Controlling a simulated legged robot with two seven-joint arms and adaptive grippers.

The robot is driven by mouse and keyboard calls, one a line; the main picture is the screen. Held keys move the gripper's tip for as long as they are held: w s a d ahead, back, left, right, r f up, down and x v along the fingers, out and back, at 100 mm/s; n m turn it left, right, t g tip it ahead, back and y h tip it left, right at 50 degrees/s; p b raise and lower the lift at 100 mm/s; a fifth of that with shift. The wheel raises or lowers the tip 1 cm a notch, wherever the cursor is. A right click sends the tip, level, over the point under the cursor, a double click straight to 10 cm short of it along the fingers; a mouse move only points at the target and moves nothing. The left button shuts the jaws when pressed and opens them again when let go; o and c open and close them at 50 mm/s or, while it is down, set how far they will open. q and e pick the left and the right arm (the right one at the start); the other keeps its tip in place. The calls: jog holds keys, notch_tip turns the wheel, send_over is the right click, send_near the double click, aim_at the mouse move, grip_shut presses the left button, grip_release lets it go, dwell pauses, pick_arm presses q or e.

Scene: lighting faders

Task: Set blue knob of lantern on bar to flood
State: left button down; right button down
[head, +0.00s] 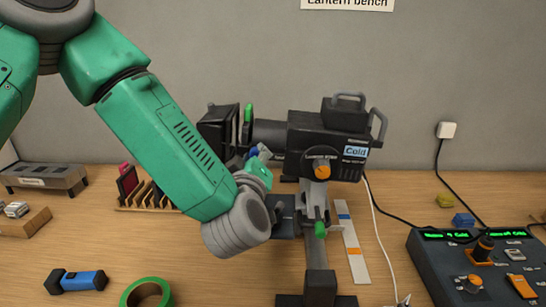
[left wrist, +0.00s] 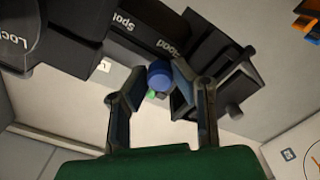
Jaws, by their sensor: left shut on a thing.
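The lantern (head: 318,135) is a black spotlight on a grey stand on the bench, with a "Cold" label on its side. Its blue knob (head: 252,153) shows low on its front part, partly hidden by my left gripper (head: 260,167). In the left wrist view the blue knob (left wrist: 160,76) sits between the fingers of my left gripper (left wrist: 158,71), which is shut on it. The words "Spot" and "Flood" show on the dark body just above the knob, "Flood" partly cut off. I cannot tell which word the knob points to. My right gripper is not in view.
A green knob (head: 320,230) sits on the stand below the lantern. A control desk (head: 440,275) stands at the right. A wooden rack (head: 135,205) stands behind my arm. A white cable hangs right of the stand.

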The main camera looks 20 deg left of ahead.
pick_arm(q)
jog(key=shift+a, duration=0.1)
jog(key=c, duration=1.4)
grip_release()
jog(key=shift+o, duration=0.3)
jog(key=shift+s+a, duration=0.1)
jog(key=shift+a, duration=0.05)
jog(key=v, duration=1.2)
jog(key=shift+f, duration=0.1)
